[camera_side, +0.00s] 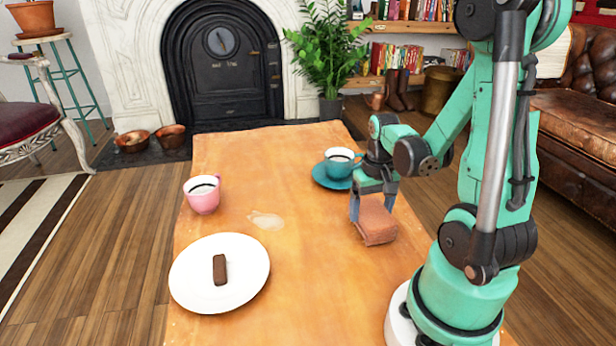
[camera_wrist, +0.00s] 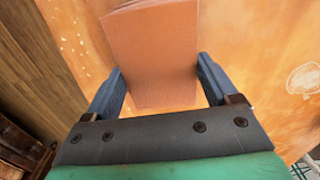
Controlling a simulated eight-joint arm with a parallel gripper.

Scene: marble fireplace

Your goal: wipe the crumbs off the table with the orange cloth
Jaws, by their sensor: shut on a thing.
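The orange cloth (camera_side: 376,226) is a folded, brownish-orange pad at the right side of the wooden table (camera_side: 310,290). My gripper (camera_side: 373,203) is shut on it, with one blue-grey finger on each side. In the wrist view the cloth (camera_wrist: 152,50) sits between the fingers and reaches past their tips. I cannot tell whether its underside touches the table. Small pale specks that look like crumbs (camera_wrist: 82,45) lie on the table to the left of the cloth in the wrist view. The cloth hides the table under it.
A teal cup on a saucer (camera_side: 318,177) stands just behind the gripper. A pink cup (camera_side: 203,195) and a white plate (camera_side: 190,285) with a chocolate bar (camera_side: 219,269) are on the left. A pale spill (camera_side: 265,220) lies mid-table. The front middle is clear.

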